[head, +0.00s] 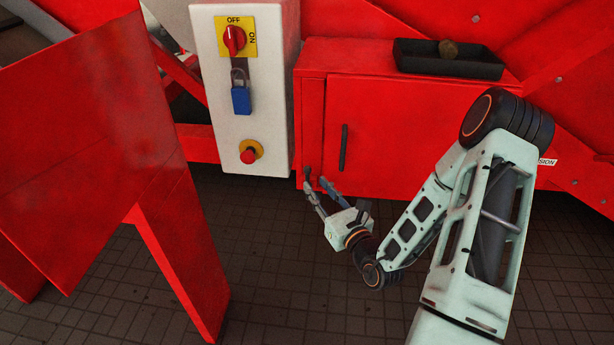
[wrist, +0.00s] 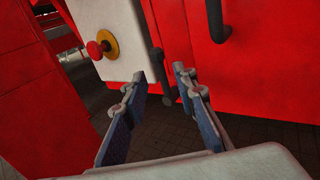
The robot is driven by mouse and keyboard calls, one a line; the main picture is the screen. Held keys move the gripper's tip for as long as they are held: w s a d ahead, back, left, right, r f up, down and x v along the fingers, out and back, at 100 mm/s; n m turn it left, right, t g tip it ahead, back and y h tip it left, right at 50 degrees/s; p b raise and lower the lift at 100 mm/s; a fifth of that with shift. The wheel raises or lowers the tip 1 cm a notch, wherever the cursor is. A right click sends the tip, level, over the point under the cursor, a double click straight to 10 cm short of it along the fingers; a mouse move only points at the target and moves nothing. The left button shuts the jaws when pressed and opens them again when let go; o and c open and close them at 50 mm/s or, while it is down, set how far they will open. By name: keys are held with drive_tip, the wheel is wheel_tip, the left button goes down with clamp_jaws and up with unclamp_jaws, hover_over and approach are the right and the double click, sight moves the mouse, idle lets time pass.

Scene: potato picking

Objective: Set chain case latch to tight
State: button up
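The red chain case (head: 385,125) has a door with a dark vertical handle (head: 343,147), which also shows at the top of the wrist view (wrist: 217,20). A dark grey lever (wrist: 157,62), which looks like the latch, hangs near the case's left edge, close to the white panel. It points mostly down, tilted slightly in the wrist view. In the head view I cannot make it out clearly near my fingertips. My gripper (head: 316,182) is open, low in front of the case. In the wrist view the lever's lower end appears between the fingertips (wrist: 160,77); contact cannot be told.
A white control panel (head: 210,110) with a red switch (head: 234,40), blue padlock (head: 241,99) and red button (head: 248,155) stands left of the case. A black tray (head: 425,62) holding a potato (head: 448,48) sits on top. A red frame (head: 100,120) stands at left.

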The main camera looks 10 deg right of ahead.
sight(308, 176)
drive_tip(key=b+x, duration=0.1)
drive_tip(key=x, duration=0.5)
drive_tip(key=shift+w, duration=0.2)
drive_tip(key=shift+c, duration=0.2)
clamp_jaws()
drive_tip(key=shift+f, duration=0.1)
